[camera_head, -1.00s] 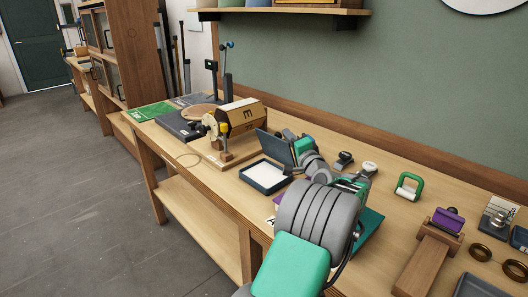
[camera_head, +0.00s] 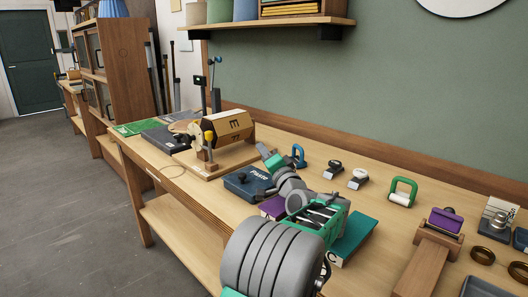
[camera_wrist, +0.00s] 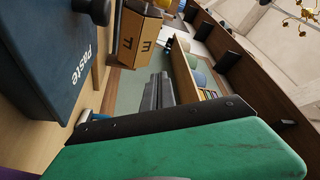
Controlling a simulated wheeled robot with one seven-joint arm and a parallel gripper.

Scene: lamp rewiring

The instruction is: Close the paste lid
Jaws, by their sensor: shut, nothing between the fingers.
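The paste box, dark blue with "Paste" lettered on its lid (camera_head: 246,183), sits on the workbench in the head view. Its lid lies down flat over the box, and the white inside is hidden. In the wrist view the lid (camera_wrist: 45,50) fills the upper left, with a dark knob. My gripper (camera_head: 262,148) is above and just behind the box, apart from the lid. In the wrist view its dark fingers (camera_wrist: 159,80) are together with nothing between them.
A wooden drum-like stand (camera_head: 228,126) is left of the box. A blue-handled clamp (camera_head: 299,156), stampers (camera_head: 334,169) and a green-handled tool (camera_head: 402,192) are to the right. A teal book (camera_head: 354,240) lies near my arm. A shelf (camera_head: 270,28) hangs above.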

